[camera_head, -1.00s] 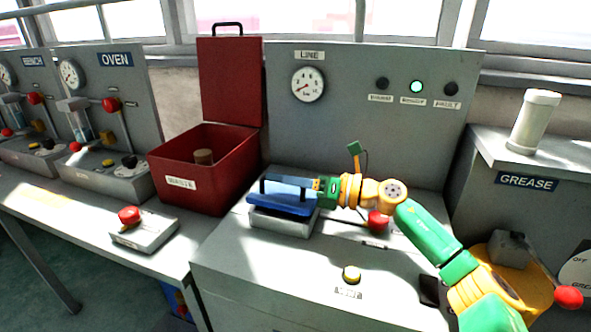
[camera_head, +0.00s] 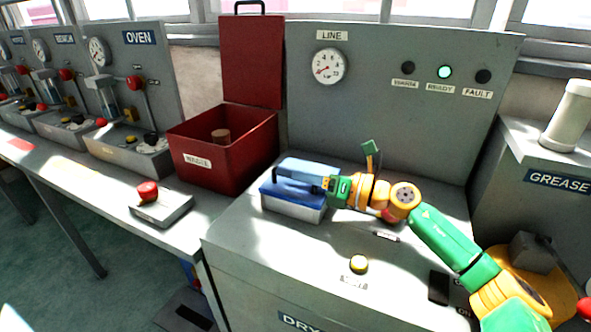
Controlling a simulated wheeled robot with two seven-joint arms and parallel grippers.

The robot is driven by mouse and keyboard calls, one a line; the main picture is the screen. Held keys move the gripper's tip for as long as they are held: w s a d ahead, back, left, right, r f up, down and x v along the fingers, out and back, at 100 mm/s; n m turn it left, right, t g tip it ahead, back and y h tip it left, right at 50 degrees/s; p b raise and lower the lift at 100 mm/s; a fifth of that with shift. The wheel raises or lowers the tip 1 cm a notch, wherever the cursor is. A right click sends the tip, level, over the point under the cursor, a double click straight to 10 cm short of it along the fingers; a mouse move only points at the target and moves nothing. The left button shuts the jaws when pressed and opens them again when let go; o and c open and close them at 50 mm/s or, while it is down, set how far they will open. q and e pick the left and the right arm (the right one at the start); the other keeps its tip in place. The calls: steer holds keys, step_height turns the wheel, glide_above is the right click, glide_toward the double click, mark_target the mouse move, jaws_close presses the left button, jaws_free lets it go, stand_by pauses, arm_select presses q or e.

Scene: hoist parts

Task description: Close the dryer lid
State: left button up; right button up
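The dryer is a grey cabinet (camera_head: 240,275) whose front label is cut off after "DRY". On its top sits a pale box (camera_head: 292,207) with a blue lid (camera_head: 285,194) over it. A dark bar handle (camera_head: 297,180) stands on the lid. The lid looks level and rests on or very close to the box; no clear gap shows. My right gripper (camera_head: 329,185) reaches in from the right, at the right end of the handle. Its fingertips are small and merge with the handle, so its grip is unclear. My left gripper is out of view.
A red open bin (camera_head: 225,160) stands left of the dryer. A panel (camera_head: 400,110) with gauge and lit lamp rises behind. A red-button box (camera_head: 160,205) sits on the left bench. The grease unit (camera_head: 555,180) is at right.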

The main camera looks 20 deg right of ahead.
mark_target(324, 197)
steer(key=shift+o, duration=1)
steer(key=shift+s+a+f, duration=0.1)
steer(key=shift+a+r, duration=0.1)
steer(key=shift+r, duration=0.1)
steer(key=shift+s+d+f, duration=0.1)
steer(key=shift+s+d, duration=0.1)
steer(key=shift+d, duration=0.05)
steer(key=b+v, duration=0.3)
steer(key=v, duration=0.2)
steer(key=shift+s+f+b, duration=0.1)
steer(key=shift+f+b, duration=0.15)
steer(key=shift+b, duration=0.1)
steer(key=shift+s+d+r+b, duration=0.1)
steer(key=shift+s+d+b, duration=0.25)
steer(key=shift+s, duration=0.05)
steer(key=shift+s+r, duration=0.15)
steer(key=shift+r, duration=0.05)
steer(key=shift+d, duration=0.1)
steer(key=shift+r, duration=0.1)
